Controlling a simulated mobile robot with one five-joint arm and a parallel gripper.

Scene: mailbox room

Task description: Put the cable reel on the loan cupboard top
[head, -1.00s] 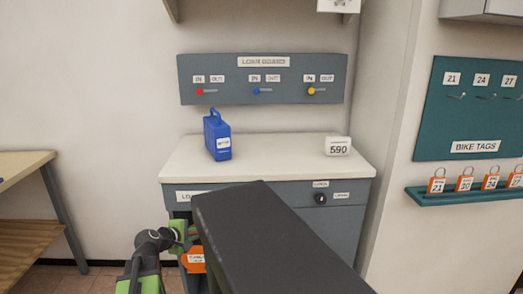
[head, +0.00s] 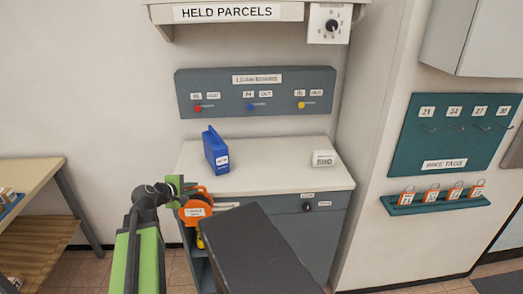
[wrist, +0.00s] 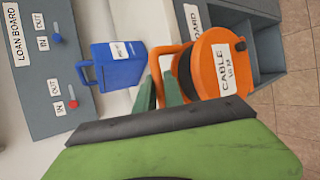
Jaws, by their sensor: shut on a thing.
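The cable reel (head: 195,210) is orange with a white label, and "CABLE" reads on it in the wrist view (wrist: 212,65). My gripper (head: 178,193) is shut on the reel's orange handle, which shows between the green fingers in the wrist view (wrist: 165,82). The reel hangs in front of the left front edge of the loan cupboard top, about level with it. The loan cupboard top (head: 270,165) is a pale slab on a grey-blue cupboard. Its front middle is bare. My dark arm part hides some of the cupboard front.
A blue container (head: 216,150) stands at the left of the top, and a white number block (head: 325,158) at the right. The loan board (head: 255,92) with coloured knobs hangs behind. A wooden bench (head: 30,190) stands at left, a teal tag board (head: 455,135) at right.

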